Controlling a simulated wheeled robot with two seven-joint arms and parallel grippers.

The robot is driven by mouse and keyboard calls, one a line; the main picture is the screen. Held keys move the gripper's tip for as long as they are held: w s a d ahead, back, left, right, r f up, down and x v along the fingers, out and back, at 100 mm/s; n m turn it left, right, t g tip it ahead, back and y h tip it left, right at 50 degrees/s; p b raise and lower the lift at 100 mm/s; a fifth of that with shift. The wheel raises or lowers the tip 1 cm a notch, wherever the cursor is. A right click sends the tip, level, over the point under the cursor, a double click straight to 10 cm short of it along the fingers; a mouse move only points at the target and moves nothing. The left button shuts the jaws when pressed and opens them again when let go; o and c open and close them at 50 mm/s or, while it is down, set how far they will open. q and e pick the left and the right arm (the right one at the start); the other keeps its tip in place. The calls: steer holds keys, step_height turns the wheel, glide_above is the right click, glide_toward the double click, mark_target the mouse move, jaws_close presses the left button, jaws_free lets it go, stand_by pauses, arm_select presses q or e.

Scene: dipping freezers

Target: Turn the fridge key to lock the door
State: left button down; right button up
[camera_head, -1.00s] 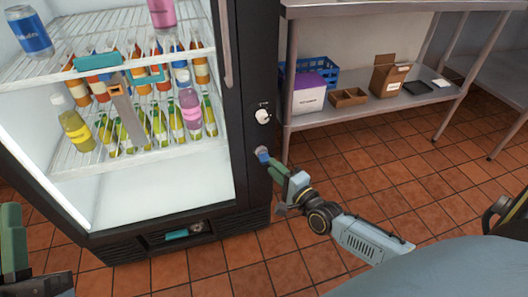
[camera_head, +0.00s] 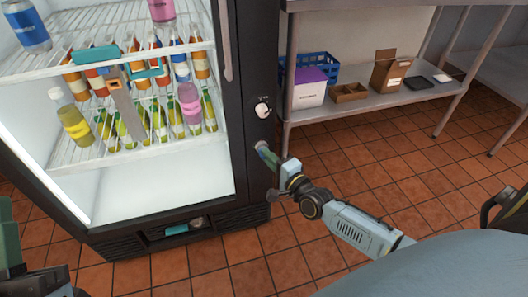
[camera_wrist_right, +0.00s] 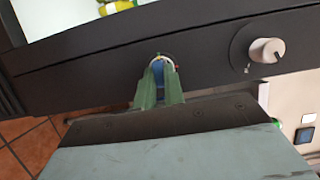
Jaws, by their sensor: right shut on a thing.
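The fridge (camera_head: 258,70) has a black frame and a glass front that looks shut. The blue key (camera_wrist_right: 158,68) sits low on the right side of the frame, below a white knob (camera_head: 262,110). My right gripper (camera_head: 265,153) is shut on the key, its green fingers against the frame; it also shows in the right wrist view (camera_wrist_right: 160,75). The fingers hide most of the key, so its exact angle is unclear. My left gripper (camera_head: 8,235) is cut off at the left edge, away from the fridge, and its opening cannot be told.
Bottles and cans stand on the fridge's wire shelves. A vertical handle (camera_head: 225,45) is on the frame. A metal shelf unit (camera_head: 425,97) to the right holds a purple-and-white box (camera_head: 310,88), a blue crate (camera_head: 318,68) and cardboard boxes. The tiled floor (camera_head: 400,160) is clear.

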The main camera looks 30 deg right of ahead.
jaws_close()
steer(key=m+b, duration=0.2)
steer(key=m+t+b, duration=0.1)
steer(key=m+b, duration=0.1)
steer(key=shift+f+t+h+b, duration=0.2)
steer(key=shift+t+h+b, duration=0.1)
steer(key=shift+b, duration=0.05)
steer(key=m+t, duration=0.1)
steer(key=m, duration=0.3)
steer(key=shift+a+m+h, duration=0.1)
steer(key=shift+m+h, duration=0.3)
